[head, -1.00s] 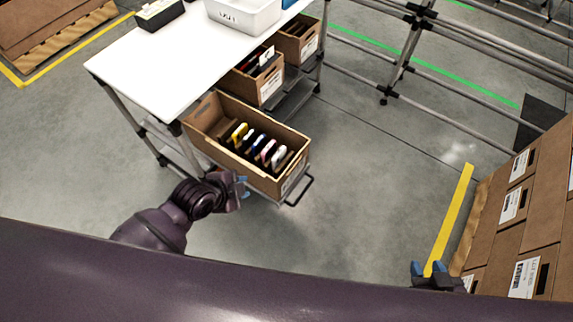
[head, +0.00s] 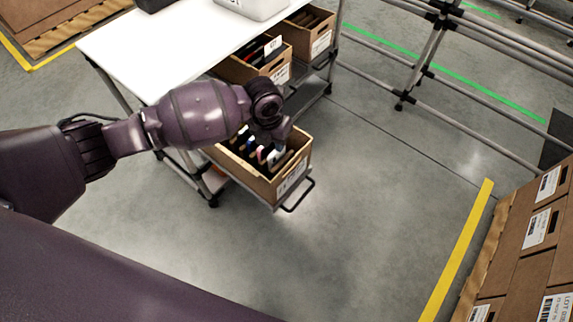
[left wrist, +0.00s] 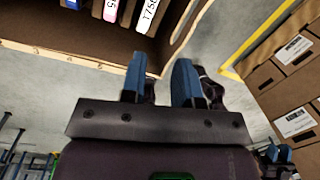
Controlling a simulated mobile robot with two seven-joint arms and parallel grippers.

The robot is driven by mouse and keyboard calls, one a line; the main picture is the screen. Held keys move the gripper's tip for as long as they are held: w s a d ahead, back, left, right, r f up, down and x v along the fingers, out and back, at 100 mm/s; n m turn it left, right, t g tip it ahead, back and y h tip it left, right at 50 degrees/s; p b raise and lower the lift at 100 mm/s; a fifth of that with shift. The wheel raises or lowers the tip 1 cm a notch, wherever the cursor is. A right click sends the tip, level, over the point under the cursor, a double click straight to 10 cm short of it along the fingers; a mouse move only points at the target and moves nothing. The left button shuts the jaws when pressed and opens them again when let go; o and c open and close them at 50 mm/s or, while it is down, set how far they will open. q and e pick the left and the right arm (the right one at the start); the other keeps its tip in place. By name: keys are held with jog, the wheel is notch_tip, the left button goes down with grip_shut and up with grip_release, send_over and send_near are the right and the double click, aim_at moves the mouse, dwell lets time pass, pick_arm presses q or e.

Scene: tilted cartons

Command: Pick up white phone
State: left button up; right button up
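Several phones stand in a row in an open brown carton (head: 292,180) at the front of the cart's lower shelf. A white phone (head: 275,157) is near the carton's right end. In the left wrist view, a white phone with dark printed characters (left wrist: 149,15) stands nearest the carton wall, beside a pink-edged one (left wrist: 111,10) and a blue-edged one (left wrist: 72,3). My left gripper (left wrist: 160,78) is open and empty, its blue fingers apart just outside the carton's wall in that view. My left wrist hides part of the carton in the head view. My right gripper (left wrist: 278,154) seems to show small in the left wrist view.
A white tabletop (head: 130,62) stands above the cartons, with a white bin (head: 255,6) on it. Two more cartons (head: 275,72) sit further back on the shelf. A black handle (head: 300,195) juts out in front. Stacked boxes (head: 530,260) stand at right; the floor between is clear.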

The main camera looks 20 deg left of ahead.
pick_arm(q)
jog(key=shift+w+a+r+m+g+y+b, duration=0.15)
jog(key=shift+w+m+g+y+b, duration=0.2)
jog(key=shift+w+m, duration=0.7)
jog(key=shift+w+r+m, duration=0.2)
jog(key=shift+w+m, duration=0.1)
jog(key=shift+m, duration=0.15)
jog(key=b, duration=0.2)
send_near(277, 163)
jog(key=shift+w+f, duration=0.25)
jog(key=shift+w, duration=0.05)
jog(key=shift+f, duration=0.6)
jog(key=f, duration=0.1)
jog(key=f+b, duration=0.2)
jog(key=f, duration=0.1)
jog(key=shift+w, duration=0.25)
grip_shut()
pick_arm(e)
jog(key=shift+s+d+f+n+t, duration=0.1)
jog(key=shift+f+n+t, duration=0.2)
jog(key=shift+f, duration=0.4)
